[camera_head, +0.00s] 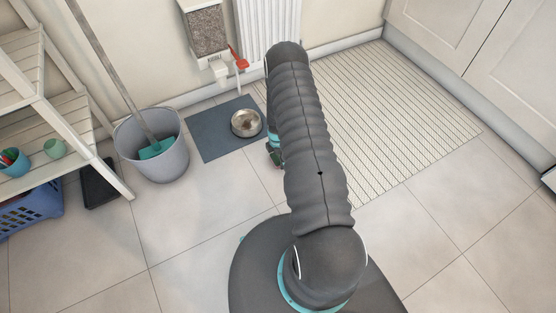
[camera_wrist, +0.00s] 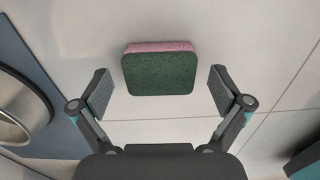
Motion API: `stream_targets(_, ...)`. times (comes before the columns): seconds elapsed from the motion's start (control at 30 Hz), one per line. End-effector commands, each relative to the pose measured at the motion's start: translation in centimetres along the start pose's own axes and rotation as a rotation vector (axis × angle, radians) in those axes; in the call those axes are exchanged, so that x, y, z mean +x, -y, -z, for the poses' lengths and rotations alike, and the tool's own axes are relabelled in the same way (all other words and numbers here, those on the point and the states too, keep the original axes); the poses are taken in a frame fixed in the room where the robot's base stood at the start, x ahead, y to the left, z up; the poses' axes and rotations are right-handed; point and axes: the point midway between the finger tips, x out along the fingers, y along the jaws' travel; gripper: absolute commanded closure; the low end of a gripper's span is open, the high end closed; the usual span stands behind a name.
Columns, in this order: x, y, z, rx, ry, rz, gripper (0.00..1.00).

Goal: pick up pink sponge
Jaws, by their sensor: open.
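The pink sponge (camera_wrist: 160,47) shows in the wrist view, with a dark green scouring face towards the camera and a pink edge along its top. It rests on the tiled floor. My gripper (camera_wrist: 160,92) is open, with one finger to the left and one to the right of the sponge, apart from it on both sides. Nothing is between the fingers except part of the sponge's lower area and floor. In the head view my arm hides the sponge, and only a small part of my gripper (camera_head: 274,150) shows beside the arm.
A metal bowl (camera_head: 245,123) stands on a blue-grey mat (camera_head: 211,146), left of my arm. A grey bucket (camera_head: 165,164) with a long-handled tool is further left, beside a white shelf (camera_head: 113,172). A striped rug (camera_head: 390,120) lies right. Floor at the lower right is clear.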

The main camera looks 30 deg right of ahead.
Motion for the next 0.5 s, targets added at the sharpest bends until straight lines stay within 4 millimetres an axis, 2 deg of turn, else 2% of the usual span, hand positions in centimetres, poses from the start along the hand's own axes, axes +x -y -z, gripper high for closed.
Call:
stream_targets(0.1, 0.64, 0.0, 0.0, 0.0, 0.0, 0.0, 0.0)
stream_targets(0.3, 0.65, -0.01, 0.0, 0.0, 0.0, 0.0, 0.0)
stream_targets(0.5, 0.64, 0.0, 0.0, 0.0, 0.0, 0.0, 0.32)
